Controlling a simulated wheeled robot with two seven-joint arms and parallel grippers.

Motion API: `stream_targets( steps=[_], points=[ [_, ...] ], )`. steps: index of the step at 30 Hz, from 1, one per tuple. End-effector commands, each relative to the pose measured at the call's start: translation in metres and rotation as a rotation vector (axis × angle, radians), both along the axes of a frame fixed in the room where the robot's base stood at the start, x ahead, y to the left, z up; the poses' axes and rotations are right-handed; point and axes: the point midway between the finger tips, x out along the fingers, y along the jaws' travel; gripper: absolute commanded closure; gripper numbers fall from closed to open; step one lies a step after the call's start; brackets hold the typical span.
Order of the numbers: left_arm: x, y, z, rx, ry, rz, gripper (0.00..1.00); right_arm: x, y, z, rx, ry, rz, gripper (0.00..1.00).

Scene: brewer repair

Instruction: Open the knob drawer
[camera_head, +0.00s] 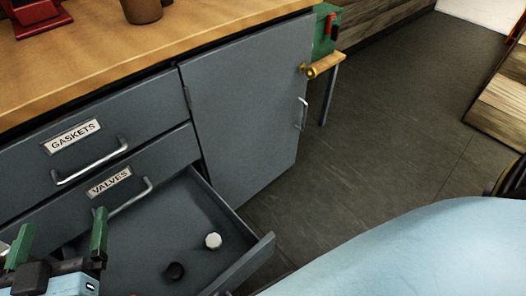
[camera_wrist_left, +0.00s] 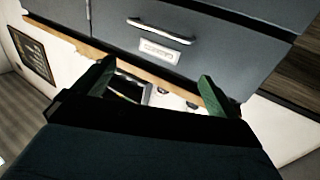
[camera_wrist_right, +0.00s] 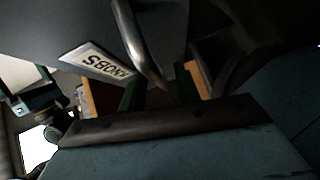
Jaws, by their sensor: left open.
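The knob drawer (camera_head: 240,262) is the lowest one and stands pulled out in the head view. A white knob (camera_head: 213,240) and a dark knob (camera_head: 175,271) lie on its floor. In the right wrist view its label reads KNOBS (camera_wrist_right: 97,64), upside down, beside a metal handle (camera_wrist_right: 138,45). My right gripper (camera_wrist_right: 166,88) has its fingers apart, with the handle's lower end close to the gap between them; contact is unclear. The head view does not show this gripper. My left gripper (camera_head: 60,243) is open and empty, in front of the valves drawer (camera_head: 75,205).
The gaskets drawer (camera_head: 95,120) above is shut. A grey cabinet door (camera_head: 250,110) stands right of the drawers.

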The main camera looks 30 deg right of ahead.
Motion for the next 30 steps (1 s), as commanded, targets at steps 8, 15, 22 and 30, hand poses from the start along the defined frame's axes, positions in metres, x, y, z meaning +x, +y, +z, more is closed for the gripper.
stream_targets(
  steps=[8, 15, 22, 30],
  points=[
    [-0.011, 0.012, -0.043, 0.078, 0.272, 0.020, 0.03, -0.024, -0.037, 0.008, -0.003, 0.001, 0.001, 0.67],
    [-0.032, 0.026, -0.080, 0.144, 0.519, 0.040, 0.03, -0.047, -0.074, 0.014, -0.004, 0.001, 0.000, 0.67],
    [-0.051, 0.035, -0.100, 0.182, 0.671, 0.052, 0.03, -0.063, -0.098, 0.018, -0.002, 0.000, -0.001, 0.67],
    [-0.057, 0.038, -0.106, 0.192, 0.714, 0.056, 0.03, -0.067, -0.104, 0.019, -0.001, -0.001, 0.000, 0.67]
  ],
)
